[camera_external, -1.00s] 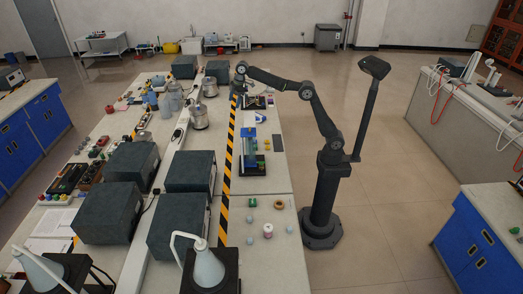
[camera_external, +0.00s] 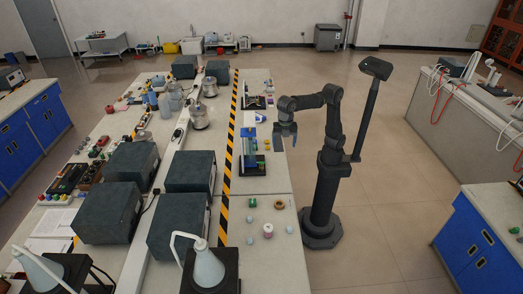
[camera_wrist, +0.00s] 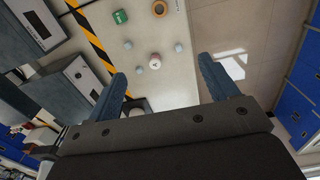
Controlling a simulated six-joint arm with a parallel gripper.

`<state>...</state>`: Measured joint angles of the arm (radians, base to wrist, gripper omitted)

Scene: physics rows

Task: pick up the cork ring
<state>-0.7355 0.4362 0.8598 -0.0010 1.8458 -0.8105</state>
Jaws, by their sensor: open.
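The cork ring (camera_external: 279,207) is a small brown ring lying flat near the right edge of the bench, in its near part. In the wrist view the ring (camera_wrist: 153,9) shows at the top, cut close to the frame edge. My gripper (camera_external: 288,140) hangs with its blue fingers pointing down near the bench's right edge, well above and farther back than the ring. In the wrist view my gripper (camera_wrist: 162,72) has its two fingers wide apart, with nothing between them.
Near the ring are a green block (camera_external: 252,203), a white-and-pink spool (camera_external: 268,230) and several small pale pieces. A blue-and-clear apparatus (camera_external: 249,146) stands farther back on the bench. Striped tape (camera_external: 224,206) and dark boxes (camera_external: 189,171) lie to the left.

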